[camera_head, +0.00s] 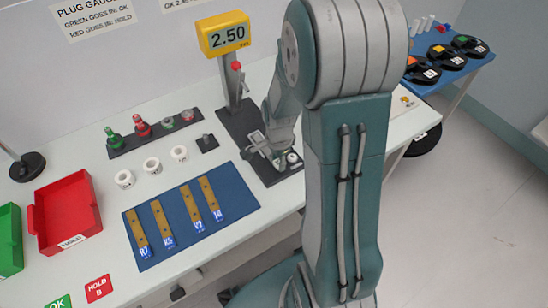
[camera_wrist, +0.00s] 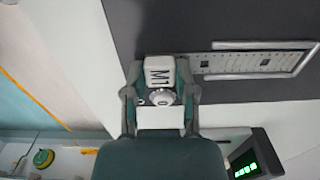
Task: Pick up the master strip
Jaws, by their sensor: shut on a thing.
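My gripper (camera_wrist: 160,78) is shut on a white block marked M1 (camera_wrist: 157,68), which appears to be the tagged end of the master strip. A light strip with a row of small holes (camera_wrist: 230,64) extends to the right of the block, within a pale metal frame on a dark plate (camera_wrist: 215,25). A finger hides where strip and block would join. In the head view my gripper (camera_head: 268,150) is low over the dark base of the gauge stand (camera_head: 235,123), and the block there is mostly hidden.
A yellow gauge display (camera_head: 223,34) reads 2.50. Several tagged brown strips lie on a blue mat (camera_head: 240,203) to the left. White rings, a plug rack (camera_head: 125,148), a red bin (camera_head: 69,206) and a green bin (camera_head: 9,240) share the table.

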